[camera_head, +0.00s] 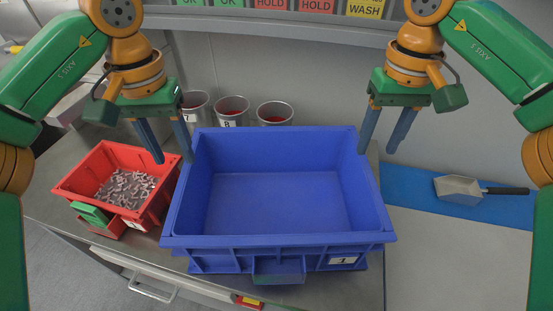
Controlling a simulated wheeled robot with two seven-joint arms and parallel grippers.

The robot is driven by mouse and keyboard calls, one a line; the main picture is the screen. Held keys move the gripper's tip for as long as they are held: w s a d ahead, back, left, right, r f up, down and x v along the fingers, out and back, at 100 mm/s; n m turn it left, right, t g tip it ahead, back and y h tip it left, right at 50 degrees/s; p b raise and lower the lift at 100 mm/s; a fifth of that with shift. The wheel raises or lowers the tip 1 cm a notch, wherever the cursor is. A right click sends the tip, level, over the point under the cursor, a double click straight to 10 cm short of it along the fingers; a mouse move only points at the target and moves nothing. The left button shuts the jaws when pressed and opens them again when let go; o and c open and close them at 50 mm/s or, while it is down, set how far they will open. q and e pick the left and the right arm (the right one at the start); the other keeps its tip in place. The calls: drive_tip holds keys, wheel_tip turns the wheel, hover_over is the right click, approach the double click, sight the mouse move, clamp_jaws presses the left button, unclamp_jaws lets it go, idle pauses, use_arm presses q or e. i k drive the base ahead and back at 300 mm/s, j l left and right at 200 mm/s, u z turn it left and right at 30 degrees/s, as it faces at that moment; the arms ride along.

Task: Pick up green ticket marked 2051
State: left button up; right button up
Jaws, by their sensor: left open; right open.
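I cannot make out a ticket marked 2051. A green piece (90,213) sits at the front of the red bin (150,215), with no number I can read. Green OK cards (228,3) are cut off at the top edge. My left gripper (172,159) is open and empty, pointing down between the red bin and the blue crate (277,241). My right gripper (376,151) is open and empty above the crate's right rim.
The blue crate, labelled 1, is empty and fills the middle of the bench. The red bin holds many small grey parts. Metal cups (232,112) stand behind the crate. A metal scoop (459,190) lies on a blue mat (408,186) at right.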

sight(92, 214)
drive_tip(key=k, duration=1.5)
